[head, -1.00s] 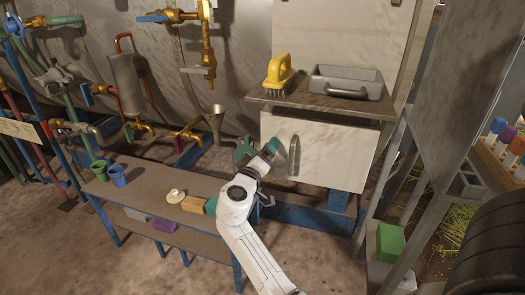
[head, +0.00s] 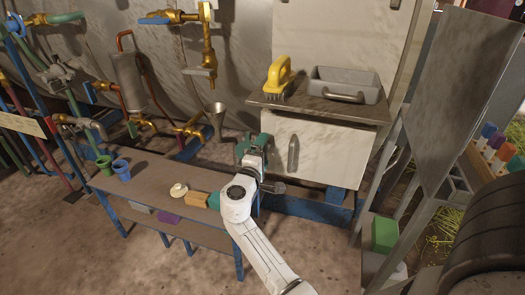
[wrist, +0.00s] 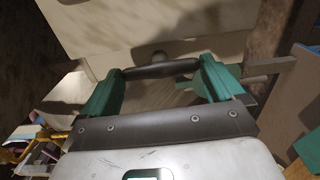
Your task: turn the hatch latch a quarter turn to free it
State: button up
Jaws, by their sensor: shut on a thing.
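The hatch latch is a dark bar (wrist: 160,69) on a round hub, seen in the wrist view in front of a pale panel. Its two ends meet the green fingers of my gripper (wrist: 160,82), which is shut on it. In the head view my gripper (head: 252,147) is at the left edge of the pale hatch door (head: 335,155), and it hides the latch there. A grey upright handle (head: 293,153) shows on the door, to the right of my gripper. The door looks closed.
A yellow brush (head: 280,77) and a grey tray (head: 345,86) are on the shelf above the door. A low bench (head: 145,190) stands left of my arm. A grey frame (head: 445,95) stands at the right.

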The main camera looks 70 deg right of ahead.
dwell(0.5)
jog(key=o, duration=0.7)
jog(key=shift+f, duration=0.1)
jog(key=a, duration=0.3)
jog(key=a+p, duration=0.1)
jog(key=a, duration=0.7)
jog(key=shift+s+p, duration=0.35)
jog(key=shift+s, duration=0.05)
